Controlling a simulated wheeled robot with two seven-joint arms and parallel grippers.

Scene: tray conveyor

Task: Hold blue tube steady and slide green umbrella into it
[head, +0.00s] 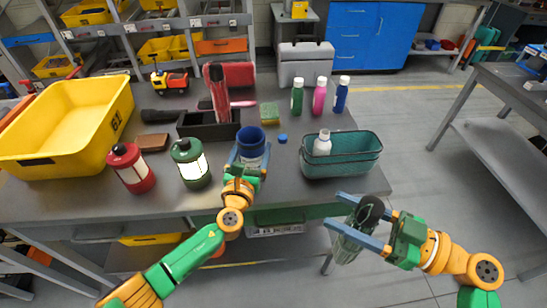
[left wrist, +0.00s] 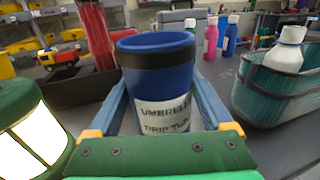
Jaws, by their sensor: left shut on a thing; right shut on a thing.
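The blue tube (head: 251,141) stands upright near the front edge of the grey table, with a dark band and a white label reading "UMBRELLA DRIP TUBE" in the left wrist view (left wrist: 158,60). My left gripper (head: 248,163) is shut around its lower part. The green umbrella (head: 350,241) is folded, with a dark handle end, and hangs in front of the table at the right. My right gripper (head: 359,221) is shut on it, apart from the tube and to its right. The tube's inside is mostly hidden in the wrist view.
A green lantern (head: 191,165) stands close left of the tube, a red lantern (head: 131,168) further left. A teal basket (head: 341,165) with a white bottle (head: 323,142) is to the right. A black holder (head: 209,131) with a red umbrella (head: 218,92) stands behind.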

